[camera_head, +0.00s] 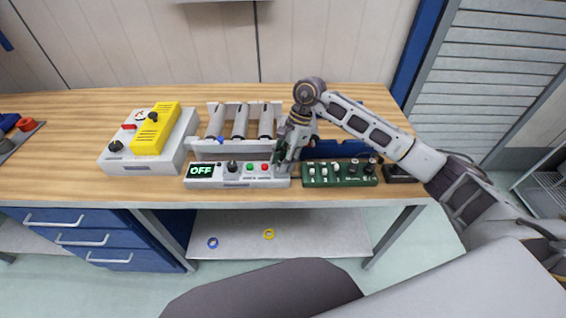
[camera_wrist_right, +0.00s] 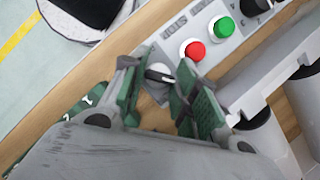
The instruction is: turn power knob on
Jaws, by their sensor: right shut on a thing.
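The white control panel (camera_head: 240,183) lies near the front edge of the wooden table, and its display (camera_head: 201,170) reads OFF. My right gripper (camera_head: 280,160) reaches down onto the panel's right end. In the right wrist view its two green-padded fingers (camera_wrist_right: 160,85) are on either side of the small power knob (camera_wrist_right: 158,73), shut on it. The knob has a dark grip with a light line and a grey base. A red button (camera_wrist_right: 192,50) and a green button (camera_wrist_right: 222,27) sit beside it. My left gripper is not in view.
A green switch box (camera_head: 340,176) stands right of the panel. A grey roller rack (camera_head: 204,146) stands behind it. A white box with a yellow block (camera_head: 150,138) is at left. Bare table lies between the red parts at far left and that box.

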